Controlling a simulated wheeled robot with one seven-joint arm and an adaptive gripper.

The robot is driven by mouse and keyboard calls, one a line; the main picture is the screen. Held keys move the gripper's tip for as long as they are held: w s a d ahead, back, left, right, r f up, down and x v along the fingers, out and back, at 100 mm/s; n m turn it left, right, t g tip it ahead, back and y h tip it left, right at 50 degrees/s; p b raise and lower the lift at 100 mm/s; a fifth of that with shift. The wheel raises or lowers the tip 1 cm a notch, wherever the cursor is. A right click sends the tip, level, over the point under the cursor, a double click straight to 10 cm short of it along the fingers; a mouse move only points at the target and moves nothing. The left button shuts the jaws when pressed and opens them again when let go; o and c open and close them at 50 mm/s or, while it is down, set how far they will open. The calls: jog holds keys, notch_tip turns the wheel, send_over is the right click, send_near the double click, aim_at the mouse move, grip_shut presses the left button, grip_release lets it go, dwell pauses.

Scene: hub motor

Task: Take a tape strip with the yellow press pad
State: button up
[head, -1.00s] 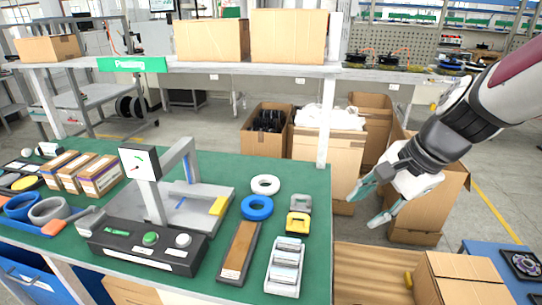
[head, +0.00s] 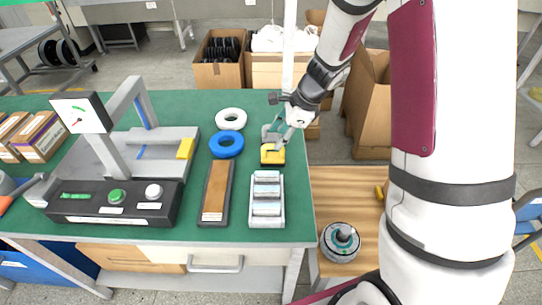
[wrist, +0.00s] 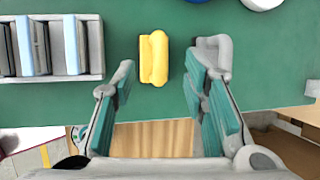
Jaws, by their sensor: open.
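The yellow press pad (head: 272,154) lies on the green bench top, near its right edge. In the wrist view the yellow pad (wrist: 154,58) shows between and just beyond the fingertips, apart from both. My gripper (head: 277,138) is open and empty above the bench beside the pad; its teal fingers also show in the wrist view (wrist: 161,78). A light grey holder (head: 252,215) with several pale blue and grey strips, seemingly the tape strips, lies in front of the pad. This holder (wrist: 99,47) is at the wrist view's left.
A grey pad (wrist: 222,45) lies close by the right finger, partly hidden. Blue (head: 226,144) and white (head: 230,118) rings and a brown-topped block (head: 216,190) lie to the left. A press stand (head: 115,150) is further left. A motor (head: 340,242) sits on the lower wooden surface.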

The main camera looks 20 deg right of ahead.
aim_at(273, 145)
jog(key=shift+b+x, duration=0.4)
jog(key=shift+x, duration=2.8)
jog(key=shift+d, duration=0.1)
grip_shut()
